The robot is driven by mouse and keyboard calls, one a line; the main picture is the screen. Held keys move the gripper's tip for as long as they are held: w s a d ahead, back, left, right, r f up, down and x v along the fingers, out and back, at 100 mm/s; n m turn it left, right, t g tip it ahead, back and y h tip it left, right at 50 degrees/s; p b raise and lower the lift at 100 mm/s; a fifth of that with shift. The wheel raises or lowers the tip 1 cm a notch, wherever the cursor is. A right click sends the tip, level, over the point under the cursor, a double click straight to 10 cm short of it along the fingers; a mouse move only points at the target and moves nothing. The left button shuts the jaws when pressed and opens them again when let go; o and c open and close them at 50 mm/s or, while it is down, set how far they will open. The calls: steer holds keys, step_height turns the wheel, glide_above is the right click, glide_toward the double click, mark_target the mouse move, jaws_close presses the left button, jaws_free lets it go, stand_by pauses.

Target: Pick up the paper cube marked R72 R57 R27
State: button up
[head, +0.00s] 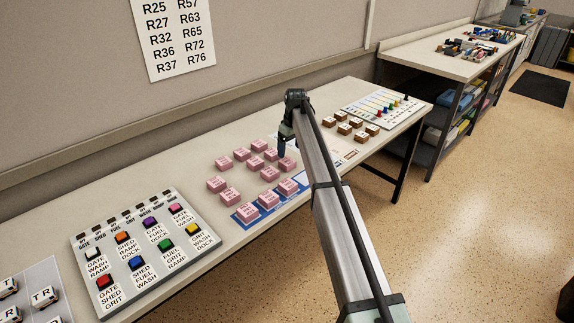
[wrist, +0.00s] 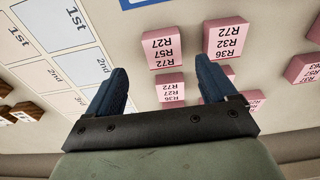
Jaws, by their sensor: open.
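Pink paper cubes lie on the table. In the wrist view, the cube whose upside-down print appears to read R72, R57 and R27 (wrist: 163,49) is just beyond the space between my fingertips. In the head view it seems to be the right-hand pink cube (head: 288,164), just below my gripper (head: 287,147); its print is too small to read there. My gripper (wrist: 162,66) is open and empty, its two dark blue fingers apart. A similar cube with R72, R32 and R36 (wrist: 226,41) sits beside it, and another pink cube (wrist: 170,86) shows between the fingers.
A blue-edged mat (head: 241,217) with several pink cubes lies at the table's front. Brown cubes (head: 343,128) and a peg board (head: 372,108) are to the right. A button panel (head: 82,256) is at the left. A printed chart (wrist: 58,42) lies close by.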

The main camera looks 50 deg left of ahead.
mark_target(287, 161)
steer(key=shift+s+a+f, duration=0.1)
steer(key=shift+a+f, duration=0.1)
steer(key=shift+f, duration=0.95)
steer(key=shift+s+a+f, duration=0.1)
steer(key=shift+a+f, duration=0.05)
steer(key=shift+f, duration=1)
steer(key=shift+s+a+f, duration=0.1)
steer(key=shift+a+f, duration=0.1)
steer(key=shift+f, duration=0.95)
steer(key=shift+c, duration=0.4)
steer(key=c, duration=1)
